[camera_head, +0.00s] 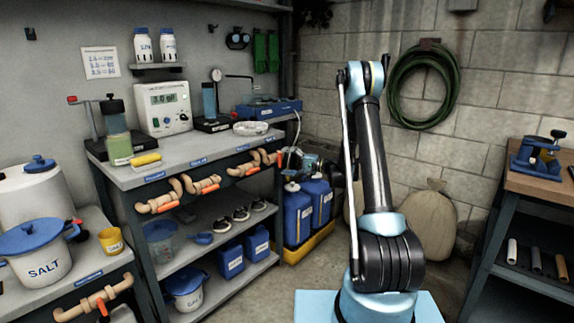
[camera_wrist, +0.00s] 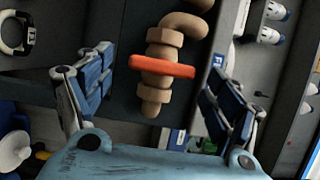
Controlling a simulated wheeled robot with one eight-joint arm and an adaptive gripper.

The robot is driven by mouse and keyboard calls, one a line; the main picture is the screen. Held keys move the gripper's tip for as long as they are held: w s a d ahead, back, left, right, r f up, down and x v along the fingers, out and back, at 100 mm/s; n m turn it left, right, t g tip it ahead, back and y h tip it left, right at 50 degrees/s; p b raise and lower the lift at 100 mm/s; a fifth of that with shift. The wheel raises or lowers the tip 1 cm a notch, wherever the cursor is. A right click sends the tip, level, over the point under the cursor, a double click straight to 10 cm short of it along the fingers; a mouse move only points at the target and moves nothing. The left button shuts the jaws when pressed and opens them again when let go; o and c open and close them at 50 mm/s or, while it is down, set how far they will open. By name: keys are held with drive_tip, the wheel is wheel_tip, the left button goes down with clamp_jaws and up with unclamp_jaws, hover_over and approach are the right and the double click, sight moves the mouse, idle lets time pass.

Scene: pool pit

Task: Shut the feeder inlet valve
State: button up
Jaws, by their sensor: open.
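In the wrist view, a tan pipe valve (camera_wrist: 158,90) with an orange lever handle (camera_wrist: 162,66) lies between the two blue-padded fingers of my gripper (camera_wrist: 158,72). The gripper is open, with a gap on each side of the handle. The handle lies across the pipe's length. In the head view, several such valves with orange handles line the front edge of the grey bench, among them a left one (camera_head: 159,195) and a right one (camera_head: 268,157). Blue labels sit above them, too small to read surely. My gripper's fingers are not clear in the head view.
The grey bench (camera_head: 190,160) carries a meter (camera_head: 164,108) and glassware. Another valve (camera_head: 95,303) is on the left bench.

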drive_tip(key=v, duration=1.2)
drive_tip(key=s+r+n+g+h, duration=0.1)
drive_tip(key=s+r+h, duration=0.3)
drive_tip(key=s, duration=0.7)
drive_tip(key=s+r+n+g+h, duration=0.1)
drive_tip(key=s+r+h, duration=0.3)
drive_tip(key=s, duration=0.7)
drive_tip(key=s+d+f+h, duration=0.2)
drive_tip(key=s+d+h, duration=0.1)
drive_tip(key=s, duration=0.6)
drive_tip(key=s+d+f+n+h, duration=0.1)
drive_tip(key=s+d+f+h, duration=0.2)
drive_tip(key=s+d, duration=0.3)
drive_tip(key=s+d+f+h, duration=0.3)
drive_tip(key=s+d, duration=0.2)
drive_tip(key=s, duration=0.7)
drive_tip(key=shift+s+f+g, duration=0.2)
drive_tip(key=shift+s+g, duration=0.1)
drive_tip(key=shift+g, duration=0.1)
